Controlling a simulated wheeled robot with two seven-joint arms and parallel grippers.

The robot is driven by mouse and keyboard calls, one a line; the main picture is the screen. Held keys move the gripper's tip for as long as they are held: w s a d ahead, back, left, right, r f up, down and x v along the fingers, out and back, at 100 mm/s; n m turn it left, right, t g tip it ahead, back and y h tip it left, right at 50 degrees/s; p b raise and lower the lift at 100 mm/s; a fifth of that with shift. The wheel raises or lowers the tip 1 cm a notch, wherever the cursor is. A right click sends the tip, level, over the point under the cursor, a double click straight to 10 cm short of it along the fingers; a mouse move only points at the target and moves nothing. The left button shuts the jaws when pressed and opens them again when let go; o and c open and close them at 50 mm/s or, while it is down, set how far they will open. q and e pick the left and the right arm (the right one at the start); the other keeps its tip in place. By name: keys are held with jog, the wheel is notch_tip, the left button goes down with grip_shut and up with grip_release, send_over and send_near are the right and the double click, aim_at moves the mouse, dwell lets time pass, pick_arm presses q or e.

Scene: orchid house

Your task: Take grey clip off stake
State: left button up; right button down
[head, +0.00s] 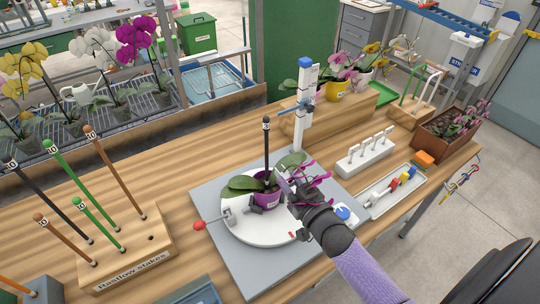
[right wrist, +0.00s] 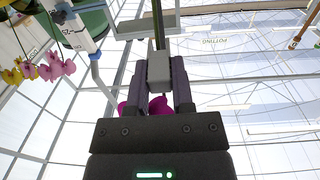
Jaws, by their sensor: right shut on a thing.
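A purple pot (head: 264,200) with a broad-leaved orchid stands on a white turntable (head: 250,232). A dark stake (head: 266,140) rises upright from the pot, and magenta flowers (head: 318,172) hang to its right. My right gripper (head: 288,188) reaches in beside the plant from the lower right. In the right wrist view its two fingers are shut on the grey clip (right wrist: 159,72), with the dark stake (right wrist: 158,22) just beyond it. I cannot tell whether the clip still touches the stake. In the head view the clip is not clear beside the gripper. My left gripper is out of view.
A tall white measuring post (head: 304,105) stands behind the plant. A white rack (head: 365,152) and a tray of coloured items (head: 392,192) lie to the right. A wooden stake holder (head: 128,262) stands at the left. Bare bench (head: 190,165) lies between holder and turntable.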

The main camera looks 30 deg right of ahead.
jog(key=shift+s+p, duration=0.45)
jog(key=shift+s, duration=0.65)
jog(key=shift+s+d, duration=0.1)
jog(key=shift+s, duration=0.4)
jog(key=shift+s+p, duration=0.45)
jog(key=shift+s, duration=0.6)
jog(key=shift+s+p, duration=0.3)
jog(key=shift+s, duration=0.2)
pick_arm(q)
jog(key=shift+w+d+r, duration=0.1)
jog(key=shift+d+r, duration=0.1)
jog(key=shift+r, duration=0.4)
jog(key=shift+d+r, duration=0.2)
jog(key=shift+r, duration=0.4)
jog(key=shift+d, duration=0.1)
